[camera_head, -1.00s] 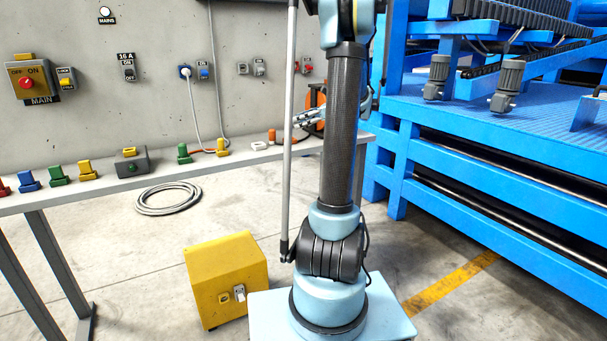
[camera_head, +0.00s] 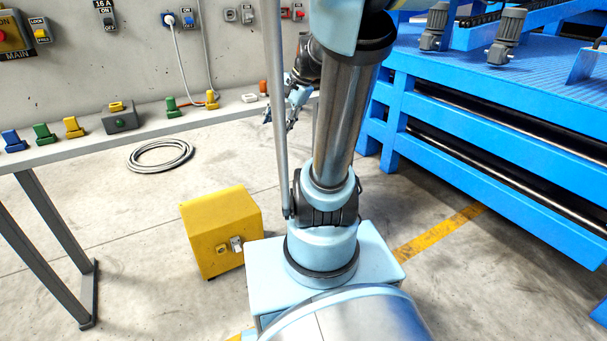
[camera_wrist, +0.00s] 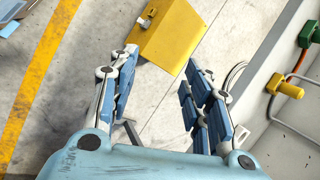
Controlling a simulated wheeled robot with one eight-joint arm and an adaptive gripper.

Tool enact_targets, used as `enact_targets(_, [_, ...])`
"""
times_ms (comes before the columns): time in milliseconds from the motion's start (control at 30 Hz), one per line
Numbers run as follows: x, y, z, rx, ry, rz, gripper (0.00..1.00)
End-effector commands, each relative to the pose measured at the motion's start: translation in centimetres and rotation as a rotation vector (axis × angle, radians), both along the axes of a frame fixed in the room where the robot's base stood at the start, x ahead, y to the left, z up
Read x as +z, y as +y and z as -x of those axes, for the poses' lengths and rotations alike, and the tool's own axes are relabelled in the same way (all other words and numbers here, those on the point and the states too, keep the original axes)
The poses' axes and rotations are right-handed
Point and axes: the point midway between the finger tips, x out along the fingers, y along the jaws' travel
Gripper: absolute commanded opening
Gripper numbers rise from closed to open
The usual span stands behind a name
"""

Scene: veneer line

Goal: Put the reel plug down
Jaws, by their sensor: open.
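My gripper (camera_head: 286,108) hangs beside the right end of the wall bench, partly behind my arm. In the wrist view its fingers (camera_wrist: 160,68) are spread with nothing between them. A yellow plug (camera_head: 212,100) with an orange cable lies on the bench, left of my gripper; it also shows in the wrist view (camera_wrist: 286,88), apart from the fingers. A green plug (camera_head: 173,107) stands left of it, and it shows in the wrist view (camera_wrist: 308,35). An orange piece (camera_head: 263,87) sits near the bench end. No label shows which is the reel plug.
The grey bench (camera_head: 75,145) also carries several coloured plugs and a grey box (camera_head: 121,118). A coiled cable (camera_head: 160,155) and a yellow box (camera_head: 221,230) are on the floor. A blue machine frame (camera_head: 480,130) stands right. Open floor lies between.

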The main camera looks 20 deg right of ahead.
Motion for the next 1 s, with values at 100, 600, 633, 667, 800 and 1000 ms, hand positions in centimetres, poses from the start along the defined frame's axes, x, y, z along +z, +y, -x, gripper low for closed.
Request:
enact_targets(100, [-1.9, -0.1, 3.6, 0.142, -0.042, 0.113, 0.45])
enact_targets(600, [-9.5, -3.9, 13.8, 0.722, -0.161, 0.532, 0.45])
enact_targets(633, [-9.8, -4.1, 14.1, 0.741, -0.163, 0.546, 0.45])
enact_targets(667, [-9.9, -4.2, 14.3, 0.759, -0.164, 0.557, 0.45])
enact_targets(800, [-10.5, -4.6, 14.8, 0.801, -0.169, 0.586, 0.45])
enact_targets(1000, [-10.5, -4.7, 14.8, 0.804, -0.169, 0.588, 0.45])
